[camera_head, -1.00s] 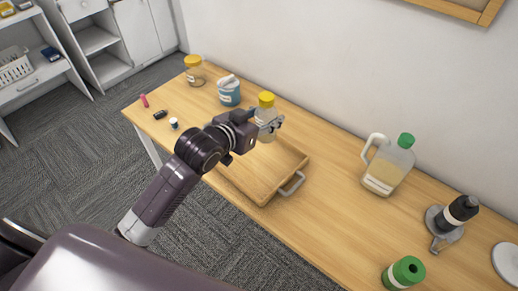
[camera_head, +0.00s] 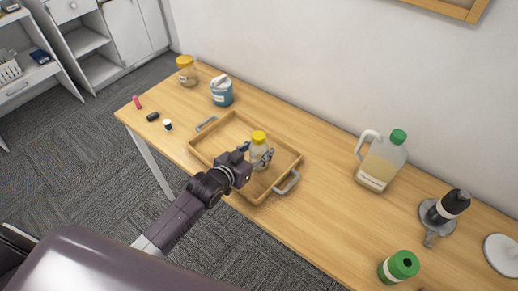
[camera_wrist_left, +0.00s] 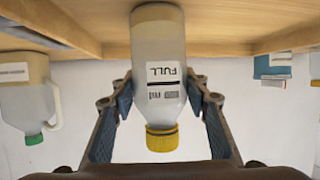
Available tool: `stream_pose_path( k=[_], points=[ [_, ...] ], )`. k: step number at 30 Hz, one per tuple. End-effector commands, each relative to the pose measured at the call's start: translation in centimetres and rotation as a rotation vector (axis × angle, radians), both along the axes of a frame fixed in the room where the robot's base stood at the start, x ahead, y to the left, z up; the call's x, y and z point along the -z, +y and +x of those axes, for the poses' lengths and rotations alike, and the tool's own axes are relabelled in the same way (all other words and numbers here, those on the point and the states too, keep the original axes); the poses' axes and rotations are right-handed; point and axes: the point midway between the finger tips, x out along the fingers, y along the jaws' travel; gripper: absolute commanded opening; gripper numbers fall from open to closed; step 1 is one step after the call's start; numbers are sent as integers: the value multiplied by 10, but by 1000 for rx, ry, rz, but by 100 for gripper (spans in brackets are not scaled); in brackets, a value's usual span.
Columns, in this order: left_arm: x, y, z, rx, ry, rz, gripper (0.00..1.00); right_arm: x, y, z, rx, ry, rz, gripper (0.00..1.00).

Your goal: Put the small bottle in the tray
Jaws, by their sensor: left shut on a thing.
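The small bottle (camera_head: 258,143) is clear with a yellow cap and stands upright within the outline of the wooden tray (camera_head: 285,172). My left gripper (camera_head: 259,158) is shut on its body, one finger on each side. In the left wrist view the picture is upside down: the bottle (camera_wrist_left: 158,50) shows a "FULL" label between the fingers of my left gripper (camera_wrist_left: 160,95). Its base is close to the wooden tray floor; I cannot tell whether it touches. The tray has a grey handle at each end. My right gripper is not in view.
A jug with a green cap (camera_head: 383,160) stands right of the tray. The rest of the tray looks empty.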

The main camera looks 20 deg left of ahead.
Motion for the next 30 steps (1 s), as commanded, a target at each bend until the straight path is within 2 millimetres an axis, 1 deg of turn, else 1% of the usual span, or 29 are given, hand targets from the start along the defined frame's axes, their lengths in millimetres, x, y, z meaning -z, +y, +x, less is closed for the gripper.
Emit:
stream_pose_path(
  k=[4, 7, 8, 12, 20, 23, 26, 30],
  points=[
    [-1, 0, 0, 0, -1, 0, 17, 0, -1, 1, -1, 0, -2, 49],
    [2, 0, 0, 0, -1, -1, 17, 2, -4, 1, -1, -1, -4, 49],
    [3, 0, 0, 0, -1, -1, 43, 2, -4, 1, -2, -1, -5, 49],
    [2, 0, 0, 0, -1, 0, 59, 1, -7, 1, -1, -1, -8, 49],
    [2, 0, 0, 0, -1, -1, 60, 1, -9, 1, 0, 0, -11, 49],
    [-3, 0, 0, 0, -1, 0, 60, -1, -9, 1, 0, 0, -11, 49],
    [-3, 2, -8, 1, 1, -1, 60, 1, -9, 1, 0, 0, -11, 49],
    [-10, 7, -26, 0, 1, -1, 60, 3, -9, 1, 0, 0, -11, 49]
  ],
)
